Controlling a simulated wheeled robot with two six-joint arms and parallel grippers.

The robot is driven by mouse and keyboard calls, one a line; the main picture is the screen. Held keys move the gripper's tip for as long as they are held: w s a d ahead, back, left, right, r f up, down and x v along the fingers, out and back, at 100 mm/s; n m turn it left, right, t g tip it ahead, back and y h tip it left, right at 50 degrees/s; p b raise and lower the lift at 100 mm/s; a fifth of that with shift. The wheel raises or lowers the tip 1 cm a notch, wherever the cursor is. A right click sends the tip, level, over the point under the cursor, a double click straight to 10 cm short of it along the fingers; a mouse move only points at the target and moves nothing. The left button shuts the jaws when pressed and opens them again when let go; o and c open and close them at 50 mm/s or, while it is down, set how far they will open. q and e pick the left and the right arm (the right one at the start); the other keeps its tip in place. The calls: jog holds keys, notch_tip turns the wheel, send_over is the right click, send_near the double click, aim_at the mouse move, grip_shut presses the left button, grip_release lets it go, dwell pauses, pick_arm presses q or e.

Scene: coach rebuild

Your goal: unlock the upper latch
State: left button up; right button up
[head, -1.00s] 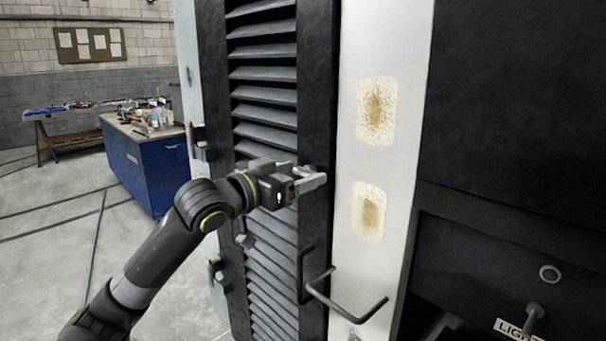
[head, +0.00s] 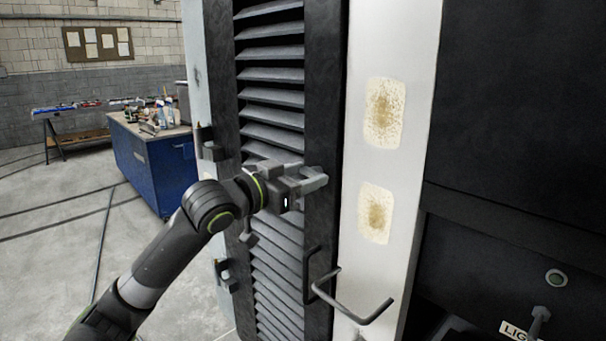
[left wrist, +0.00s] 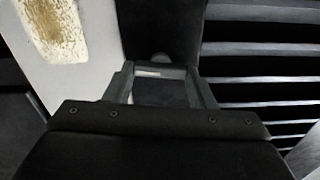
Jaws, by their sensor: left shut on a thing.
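The black louvred door (head: 325,110) stands in the middle of the head view. My left gripper (head: 316,179) is at the right-hand stile of this door, about halfway up the view. Its jaws are shut on a small grey piece there, which I take to be the upper latch. The gripper hides most of the latch in the head view. In the left wrist view the two fingers (left wrist: 162,85) stand either side of it, and a rounded grey end of the latch (left wrist: 160,58) shows just beyond the fingertips. My right gripper is not in view.
A bent dark handle (head: 311,275) and a projecting bar (head: 350,306) sit below the gripper. Dark blocks (head: 210,147) stick out at the door's left edge. A white post (head: 380,30) with two worn patches stands to the right. A blue workbench (head: 145,170) stands behind left.

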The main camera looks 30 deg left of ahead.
pick_arm(q)
jog(key=m+p, duration=0.1)
jog(key=m, duration=0.7)
jog(key=shift+d+f, duration=0.1)
jog(key=m, duration=0.8)
jog(key=shift+f, duration=0.1)
jog(key=shift+m+b, duration=0.3)
jog(key=shift+m, duration=0.1)
jog(key=o, duration=1)
